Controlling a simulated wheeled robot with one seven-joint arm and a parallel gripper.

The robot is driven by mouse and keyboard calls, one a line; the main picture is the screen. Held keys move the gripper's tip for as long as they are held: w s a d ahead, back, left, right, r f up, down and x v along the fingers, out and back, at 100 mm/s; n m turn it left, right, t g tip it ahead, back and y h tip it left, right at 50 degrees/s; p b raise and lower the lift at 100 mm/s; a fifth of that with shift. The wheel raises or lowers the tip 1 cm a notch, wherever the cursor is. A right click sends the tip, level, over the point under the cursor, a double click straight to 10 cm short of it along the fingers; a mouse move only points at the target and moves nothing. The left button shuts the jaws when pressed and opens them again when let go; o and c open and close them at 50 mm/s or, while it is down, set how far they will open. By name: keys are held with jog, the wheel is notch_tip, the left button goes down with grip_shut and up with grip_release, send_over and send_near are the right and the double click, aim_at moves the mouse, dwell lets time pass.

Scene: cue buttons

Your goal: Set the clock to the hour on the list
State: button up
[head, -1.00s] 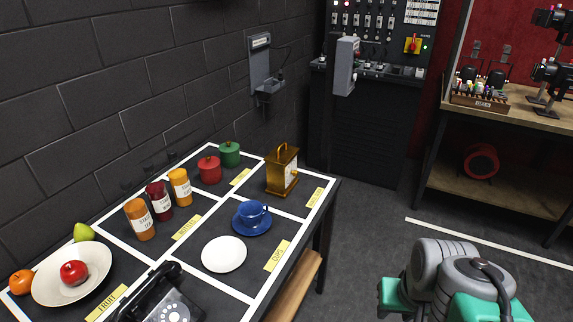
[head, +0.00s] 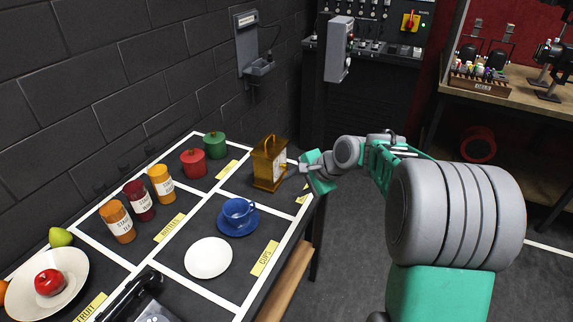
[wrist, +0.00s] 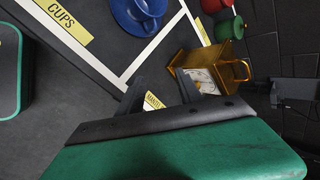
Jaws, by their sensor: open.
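The clock (head: 267,166) is a brass-coloured carriage clock with a top handle and a white face, standing in the far right section of the table. In the wrist view the clock (wrist: 187,62) lies just beyond my fingers, with part of its face (wrist: 203,79) showing; the hour on it is too small to read. My gripper (head: 300,167) is at the right side of the clock, on its face side. In the wrist view my gripper (wrist: 160,95) is open, with nothing between the two dark fingers. I cannot tell whether a finger touches the clock. No readable list of hours shows.
A blue cup (head: 237,211) on a saucer and a white plate (head: 208,257) stand nearer. Several labelled jars (head: 140,200), a red pot (head: 193,163) and a green pot (head: 214,145) stand left. A wall-mounted grey box (head: 250,47) hangs behind the table.

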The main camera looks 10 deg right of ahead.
aim_at(286, 167)
jog(key=w+d+f+m+t+y, duration=0.35)
jog(key=w+d+m+y, duration=0.2)
jog(key=w+m, duration=0.45)
jog(key=shift+m+h, duration=0.55)
jog(key=shift+m, duration=0.05)
jog(key=x, duration=0.4)
jog(key=p+x, duration=0.1)
jog(key=x, duration=0.1)
jog(key=shift+a+r, duration=0.15)
jog(key=shift+r, duration=0.1)
jog(key=shift+c, duration=0.2)
grip_shut()
